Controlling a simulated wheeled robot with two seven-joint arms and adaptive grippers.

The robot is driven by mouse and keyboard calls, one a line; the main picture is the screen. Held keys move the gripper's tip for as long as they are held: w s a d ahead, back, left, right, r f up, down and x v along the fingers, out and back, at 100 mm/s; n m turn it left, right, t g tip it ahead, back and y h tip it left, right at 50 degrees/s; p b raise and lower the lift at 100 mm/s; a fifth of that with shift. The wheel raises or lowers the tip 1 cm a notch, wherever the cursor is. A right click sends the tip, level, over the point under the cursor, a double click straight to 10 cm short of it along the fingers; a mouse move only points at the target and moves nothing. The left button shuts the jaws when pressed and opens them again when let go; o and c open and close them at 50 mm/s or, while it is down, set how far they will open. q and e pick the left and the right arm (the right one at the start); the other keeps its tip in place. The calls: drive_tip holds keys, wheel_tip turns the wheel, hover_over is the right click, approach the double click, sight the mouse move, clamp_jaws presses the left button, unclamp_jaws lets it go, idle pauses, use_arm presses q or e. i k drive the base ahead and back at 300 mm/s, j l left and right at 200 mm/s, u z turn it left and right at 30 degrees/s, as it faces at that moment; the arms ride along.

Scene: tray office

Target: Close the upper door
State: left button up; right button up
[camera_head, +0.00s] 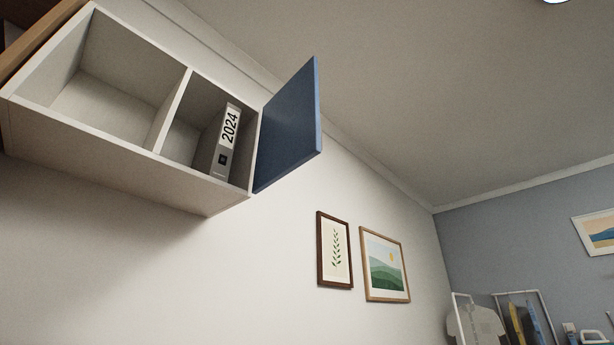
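The upper door (288,127) is a blue panel hinged on the right side of a white wall cabinet (120,172). It stands wide open, swung out to the right of the cabinet. The cabinet's two compartments show open; the left one is empty. A grey binder (223,143) labelled 2024 stands slightly tilted in the right compartment. Neither of my grippers shows in the head view.
Two framed pictures (334,250) (385,265) hang on the wall below and right of the door. The space in front of the cabinet looks clear.

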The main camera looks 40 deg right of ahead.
sight(290, 136)
drive_tip(key=k+l, duration=0.2)
drive_tip(key=l, duration=0.15)
drive_tip(key=k+l+u, duration=0.15)
drive_tip(key=l, duration=0.25)
drive_tip(key=k+l, duration=0.2)
drive_tip(key=l, duration=0.15)
drive_tip(key=k+l+u, duration=0.1)
drive_tip(key=l, duration=0.6)
drive_tip(key=k+l+u, duration=0.15)
drive_tip(key=l, duration=0.2)
